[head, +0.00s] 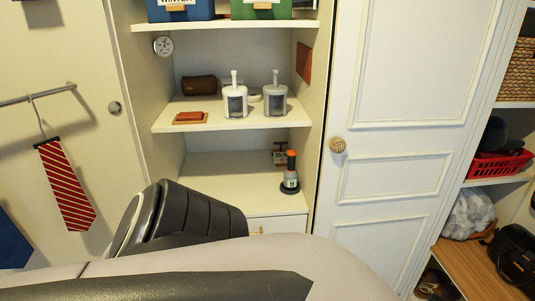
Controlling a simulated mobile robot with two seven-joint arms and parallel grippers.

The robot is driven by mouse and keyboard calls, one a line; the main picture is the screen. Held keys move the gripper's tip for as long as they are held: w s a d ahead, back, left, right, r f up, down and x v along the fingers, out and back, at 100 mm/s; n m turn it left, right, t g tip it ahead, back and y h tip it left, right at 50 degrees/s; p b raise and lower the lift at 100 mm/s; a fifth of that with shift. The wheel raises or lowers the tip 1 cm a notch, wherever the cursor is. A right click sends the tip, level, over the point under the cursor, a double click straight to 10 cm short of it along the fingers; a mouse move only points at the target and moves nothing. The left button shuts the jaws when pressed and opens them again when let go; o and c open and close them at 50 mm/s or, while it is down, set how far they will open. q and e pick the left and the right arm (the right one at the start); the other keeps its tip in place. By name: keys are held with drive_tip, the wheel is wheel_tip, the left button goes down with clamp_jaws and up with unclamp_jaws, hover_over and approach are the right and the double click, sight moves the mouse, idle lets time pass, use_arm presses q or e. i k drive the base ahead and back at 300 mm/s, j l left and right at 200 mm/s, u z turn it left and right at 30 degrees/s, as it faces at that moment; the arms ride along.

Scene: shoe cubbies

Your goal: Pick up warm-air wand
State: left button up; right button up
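An upright dark device with an orange top and a small pale label (290,172) stands on a dark round base on the lower shelf, near its right end. It looks like the warm-air wand, but it is small and I cannot be sure. It is apart from anything I can see of my arm. Neither of my grippers shows. Large grey and black parts of my own body fill the bottom of the head view and cover part of the lower shelf's left front.
The lower shelf (225,170) is mostly bare left of the device. The middle shelf (210,123) above holds two white-and-grey dispensers (235,97), a brown pouch (199,85) and an orange-brown flat item (189,118). A white panelled door (400,130) stands at the right.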

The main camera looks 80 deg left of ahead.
sight(290, 176)
drive_tip(key=j+u, duration=0.15)
drive_tip(key=u, duration=2.05)
drive_tip(key=z, duration=2.5)
drive_tip(key=u, duration=2.25)
